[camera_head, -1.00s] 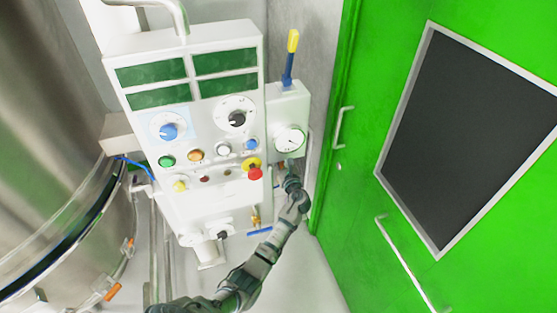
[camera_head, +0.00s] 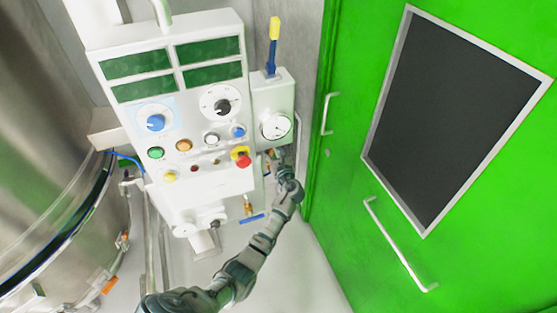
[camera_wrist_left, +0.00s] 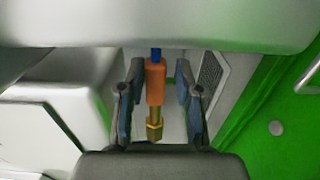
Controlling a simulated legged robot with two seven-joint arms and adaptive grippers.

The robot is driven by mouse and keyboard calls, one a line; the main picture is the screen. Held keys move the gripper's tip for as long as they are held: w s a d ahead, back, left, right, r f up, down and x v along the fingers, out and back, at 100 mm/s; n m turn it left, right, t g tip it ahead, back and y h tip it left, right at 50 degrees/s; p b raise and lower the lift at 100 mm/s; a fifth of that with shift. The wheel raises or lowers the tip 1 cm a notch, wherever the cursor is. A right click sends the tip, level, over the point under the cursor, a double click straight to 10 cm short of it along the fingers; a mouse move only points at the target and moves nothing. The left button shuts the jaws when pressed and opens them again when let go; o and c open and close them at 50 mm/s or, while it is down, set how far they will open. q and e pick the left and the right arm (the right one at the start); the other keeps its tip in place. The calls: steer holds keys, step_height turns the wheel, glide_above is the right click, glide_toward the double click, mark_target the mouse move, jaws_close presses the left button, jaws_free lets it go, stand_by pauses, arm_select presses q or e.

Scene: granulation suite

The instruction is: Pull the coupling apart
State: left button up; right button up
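The coupling shows in the left wrist view as an orange sleeve (camera_wrist_left: 155,84) above a brass end (camera_wrist_left: 154,128), hanging upright, with a blue piece (camera_wrist_left: 156,54) above it. In the head view only a small bit of orange shows below the gauge box, beside my gripper. My left gripper (camera_wrist_left: 160,100) is open, one finger on each side of the orange sleeve, with gaps on both sides. In the head view it (camera_head: 281,157) is just under the gauge box and partly hides the coupling. My right gripper is not in view.
The white control panel (camera_head: 180,105) with knobs, buttons and a red stop button (camera_head: 243,160) stands left of my gripper. The gauge box (camera_head: 273,100) is right above it. A green door (camera_head: 345,200) stands close on the right. A steel vessel (camera_head: 50,130) is far left.

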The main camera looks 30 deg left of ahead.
arm_select(q)
steer(key=v, duration=1)
steer(key=s+d+f+n+g+h, duration=0.1)
steer(key=s+d+f+n+h, duration=0.15)
steer(key=f, duration=0.85)
steer(key=s+d+f+n+g+h, duration=0.1)
steer(key=s+f+h, duration=0.2)
steer(key=f, duration=0.7)
steer(key=s+d+f+n+g+h, duration=0.1)
steer(key=s+d+f+n+h, duration=0.15)
steer(key=f, duration=0.85)
steer(key=s+d+f+n+g+h, duration=0.3)
steer(key=s+f+n, duration=0.5)
steer(key=s+f, duration=1.3)
steer(key=s+f+n+g+h, duration=0.1)
steer(key=s+n, duration=0.4)
steer(key=s, duration=0.6)
steer(key=s+f+n+g+h, duration=0.1)
steer(key=s+f+n+g, duration=0.2)
steer(key=s, duration=0.8)
step_height(320, 180, down, 2)
steer(key=shift+s+f+n+g+h, duration=0.2)
steer(key=shift+s+n+g+h, duration=0.15)
steer(key=shift+n, duration=0.55)
